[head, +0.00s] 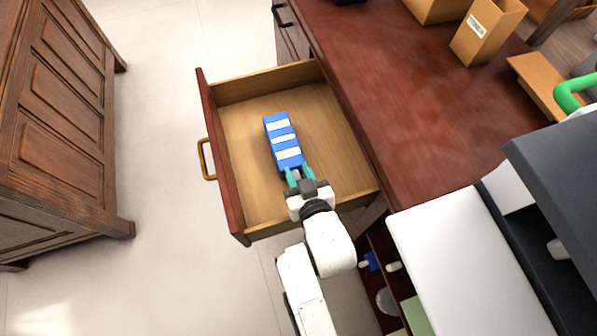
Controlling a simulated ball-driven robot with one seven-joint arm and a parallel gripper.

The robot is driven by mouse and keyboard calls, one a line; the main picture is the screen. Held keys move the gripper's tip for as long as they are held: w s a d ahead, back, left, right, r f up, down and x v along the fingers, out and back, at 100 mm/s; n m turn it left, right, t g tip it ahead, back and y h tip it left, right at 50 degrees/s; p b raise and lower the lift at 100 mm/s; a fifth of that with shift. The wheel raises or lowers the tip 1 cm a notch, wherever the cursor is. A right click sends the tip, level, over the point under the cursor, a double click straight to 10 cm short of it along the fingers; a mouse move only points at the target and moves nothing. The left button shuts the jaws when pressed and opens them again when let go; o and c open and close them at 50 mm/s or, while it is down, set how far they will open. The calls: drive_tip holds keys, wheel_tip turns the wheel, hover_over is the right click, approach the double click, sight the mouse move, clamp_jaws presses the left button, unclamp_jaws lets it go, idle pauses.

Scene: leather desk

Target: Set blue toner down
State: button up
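The blue toner (283,143), a long blue block with white label patches, is inside the open drawer (240,190), over its wooden floor. Its long side runs roughly along the drawer front. My gripper (299,172) has teal fingers and is at the toner's near end. The fingers stand apart, with their tips at or just over that end. I cannot tell whether they press on the toner, or whether the toner rests fully on the drawer floor.
The drawer front has a brass handle (206,159). The dark red desk top (400,90) lies to the right, with cardboard boxes (487,30) at the back. A white and dark grey machine (470,265) stands at the lower right. A wooden cabinet (65,120) stands left across clear floor.

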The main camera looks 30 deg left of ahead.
drive_tip(key=shift+o, duration=1.4)
drive_tip(key=shift+r, duration=0.35)
drive_tip(key=p+v, duration=0.2)
drive_tip(key=v, duration=1)
drive_tip(key=shift+r, duration=0.3)
drive_tip(key=shift+w, duration=0.1)
